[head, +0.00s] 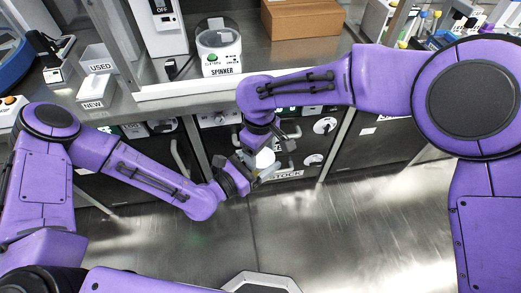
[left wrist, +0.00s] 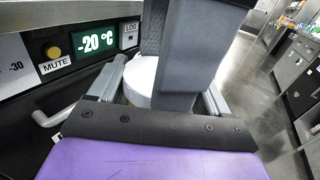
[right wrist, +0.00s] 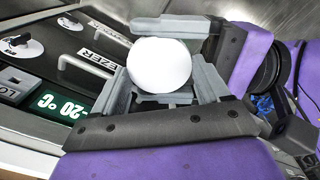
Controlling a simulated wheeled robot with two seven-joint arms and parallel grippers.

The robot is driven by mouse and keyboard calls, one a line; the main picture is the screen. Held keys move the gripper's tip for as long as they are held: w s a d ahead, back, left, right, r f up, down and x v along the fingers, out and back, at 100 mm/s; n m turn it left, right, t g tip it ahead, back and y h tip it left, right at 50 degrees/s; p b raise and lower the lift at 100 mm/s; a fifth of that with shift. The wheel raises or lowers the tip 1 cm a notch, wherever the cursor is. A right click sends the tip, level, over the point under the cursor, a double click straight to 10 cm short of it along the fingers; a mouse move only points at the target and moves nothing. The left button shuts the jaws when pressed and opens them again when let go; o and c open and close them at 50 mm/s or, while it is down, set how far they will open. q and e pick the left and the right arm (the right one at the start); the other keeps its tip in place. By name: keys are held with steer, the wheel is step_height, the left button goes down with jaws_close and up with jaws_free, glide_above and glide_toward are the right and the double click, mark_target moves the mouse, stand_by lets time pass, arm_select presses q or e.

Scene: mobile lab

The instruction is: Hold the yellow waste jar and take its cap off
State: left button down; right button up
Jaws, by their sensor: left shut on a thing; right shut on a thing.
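The waste jar's white cap (head: 264,160) shows in the head view between my two grippers, in front of the lower cabinets. In the right wrist view the round white cap (right wrist: 160,65) fills the space between the fingers of my right gripper (right wrist: 162,85), which comes from above and is shut on it. My left gripper (head: 256,174) comes in from the left, lower down, and is shut on the jar. In the left wrist view a white part of the cap (left wrist: 134,92) shows behind the right gripper's grey fingers. The jar's yellow body is mostly hidden by the fingers.
A freezer front with a -20 °C display (left wrist: 98,43) and handles (right wrist: 90,70) stands close beside the grippers. Above it, the bench holds a spinner (head: 219,50), a cardboard box (head: 302,18) and used and new bins (head: 97,90). The floor (head: 330,225) is clear.

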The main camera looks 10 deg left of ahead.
steer(key=shift+s+a+r, duration=0.1)
steer(key=shift+s+a, duration=0.05)
steer(key=shift+a, duration=0.2)
steer(key=o, duration=1.1)
steer(key=shift+o, duration=0.2)
